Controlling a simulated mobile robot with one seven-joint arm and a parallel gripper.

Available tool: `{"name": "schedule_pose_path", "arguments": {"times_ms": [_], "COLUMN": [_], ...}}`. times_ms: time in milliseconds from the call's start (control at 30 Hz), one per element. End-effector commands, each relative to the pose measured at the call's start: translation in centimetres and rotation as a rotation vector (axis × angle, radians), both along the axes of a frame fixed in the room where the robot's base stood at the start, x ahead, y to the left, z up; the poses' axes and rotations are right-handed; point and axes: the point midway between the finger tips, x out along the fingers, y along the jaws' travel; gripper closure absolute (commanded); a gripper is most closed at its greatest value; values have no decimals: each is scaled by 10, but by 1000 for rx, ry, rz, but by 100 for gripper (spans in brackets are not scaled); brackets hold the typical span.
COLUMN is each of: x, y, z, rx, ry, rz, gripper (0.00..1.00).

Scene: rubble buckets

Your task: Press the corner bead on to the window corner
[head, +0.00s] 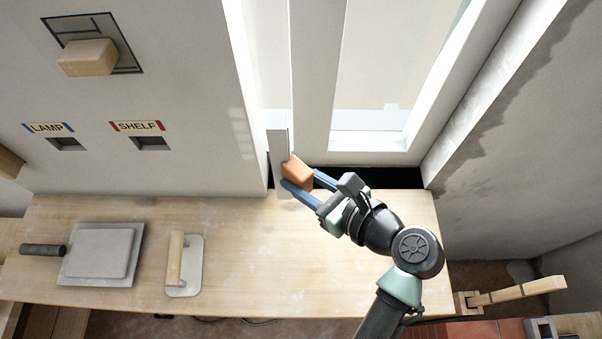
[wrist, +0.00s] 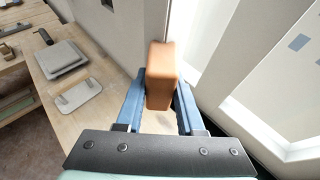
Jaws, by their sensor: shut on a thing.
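My gripper (head: 303,181) has blue fingers shut on an orange-brown block (head: 298,167). In the wrist view the block (wrist: 160,78) stands between the two fingers. A pale grey upright strip (head: 279,152), which looks like the corner bead, is just left of the block at the window corner (head: 266,120). Its lower end is near the back edge of the bench. The block and strip overlap in the head view; I cannot tell whether they are joined, or whether the strip touches the wall. In the wrist view the block hides most of what is behind it.
The wooden bench (head: 330,245) is clear below my gripper. A trowel or float (head: 184,265) and a grey board (head: 100,254) lie on its left. The window frame (head: 315,80) rises behind. A wall with LAMP and SHELF labels (head: 137,126) is at left.

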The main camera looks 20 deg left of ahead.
Motion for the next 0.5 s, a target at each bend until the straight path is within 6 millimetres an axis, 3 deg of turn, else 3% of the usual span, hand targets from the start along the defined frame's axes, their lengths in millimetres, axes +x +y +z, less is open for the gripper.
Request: {"name": "schedule_pose_path", "arguments": {"times_ms": [500], "x": [26], "y": [47], "z": [2], "rx": [2], "ry": [1], "rz": [1], "gripper": [100]}}
